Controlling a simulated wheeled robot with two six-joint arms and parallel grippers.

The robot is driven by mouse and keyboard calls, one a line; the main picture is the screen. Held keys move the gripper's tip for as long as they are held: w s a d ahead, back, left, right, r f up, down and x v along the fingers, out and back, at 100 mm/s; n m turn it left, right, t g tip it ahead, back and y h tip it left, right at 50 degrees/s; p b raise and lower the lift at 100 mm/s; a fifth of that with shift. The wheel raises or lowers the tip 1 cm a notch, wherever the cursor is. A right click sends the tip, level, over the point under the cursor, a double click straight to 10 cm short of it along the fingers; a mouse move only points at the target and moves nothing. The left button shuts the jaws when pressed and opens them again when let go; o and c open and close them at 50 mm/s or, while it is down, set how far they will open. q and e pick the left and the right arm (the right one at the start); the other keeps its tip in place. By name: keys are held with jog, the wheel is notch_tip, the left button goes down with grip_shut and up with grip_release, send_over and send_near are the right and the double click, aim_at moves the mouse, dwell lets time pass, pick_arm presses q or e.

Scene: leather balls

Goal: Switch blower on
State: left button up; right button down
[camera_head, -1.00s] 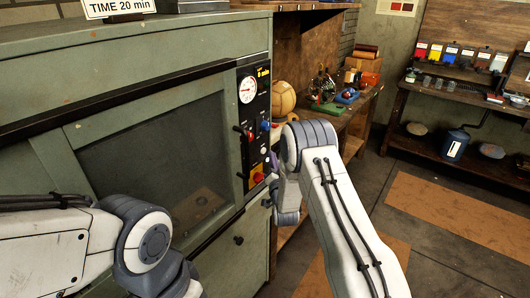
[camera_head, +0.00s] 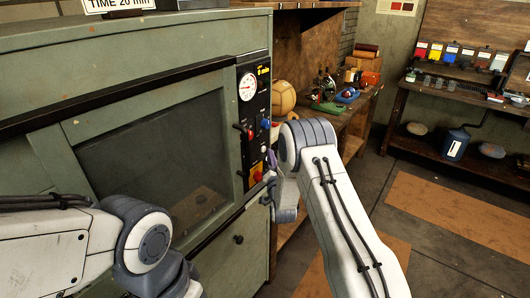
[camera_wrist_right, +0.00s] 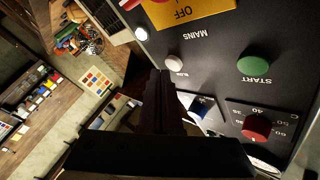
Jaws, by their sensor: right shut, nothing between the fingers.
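The dark control panel (camera_head: 254,125) is on the right front of the green cabinet. In the right wrist view it appears upside down. A small pale switch (camera_wrist_right: 175,62) there has a small label that seems to read "BLOW", only partly legible. A green START button (camera_wrist_right: 257,64), a blue knob (camera_wrist_right: 203,108) and a red knob (camera_wrist_right: 257,128) are nearby. My right gripper (camera_wrist_right: 160,76) is shut and empty, its tips close beside the pale switch; contact cannot be told. In the head view my right gripper (camera_head: 271,160) is partly hidden at the panel's lower edge. My left gripper is out of view.
The cabinet has a large dark window (camera_head: 150,155) and a gauge (camera_head: 247,88). A yellow OFF plate (camera_wrist_right: 190,10) labelled MAINS is near the switch. A tan ball (camera_head: 284,97) and tools sit on the bench behind. The floor at right is open.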

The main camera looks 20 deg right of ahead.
jog(key=shift+w+a+b, duration=0.3)
jog(key=shift+w, duration=0.1)
dwell(0.7)
jog(key=shift+s+d, duration=0.55)
jog(key=shift+s, duration=0.15)
jog(key=s+d+b, duration=0.1)
jog(key=s+d, duration=0.2)
jog(key=s, duration=0.1)
jog(key=shift+s+d, duration=0.35)
jog(key=shift+s, duration=0.05)
dwell(0.4)
